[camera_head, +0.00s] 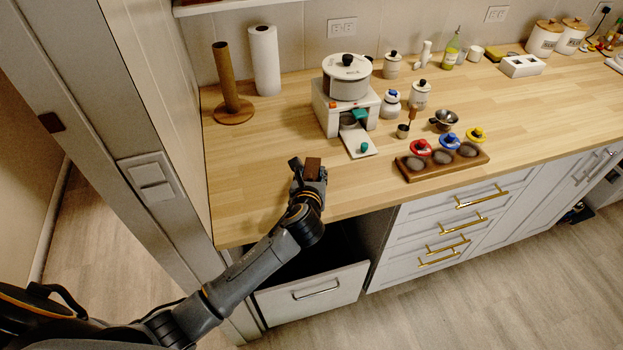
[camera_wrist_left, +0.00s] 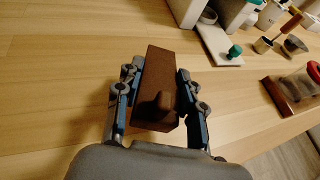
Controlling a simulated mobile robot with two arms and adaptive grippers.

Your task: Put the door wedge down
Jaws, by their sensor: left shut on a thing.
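The door wedge is a brown block (camera_wrist_left: 159,75) held between the two fingers of my left gripper (camera_wrist_left: 157,88) in the left wrist view. In the head view the wedge (camera_head: 312,165) shows at the tip of my left gripper (camera_head: 309,172), over the front left part of the wooden counter (camera_head: 270,150). The gripper is shut on the wedge. I cannot tell whether the wedge touches the counter. My right gripper is not in view.
A white box with a pot (camera_head: 346,80) stands behind the gripper. A wooden tray with colored lids (camera_head: 443,165) is to the right. A paper towel roll (camera_head: 264,60) and wooden holder (camera_head: 231,90) stand at back left. A drawer (camera_head: 313,293) below is open. Counter left of the gripper is clear.

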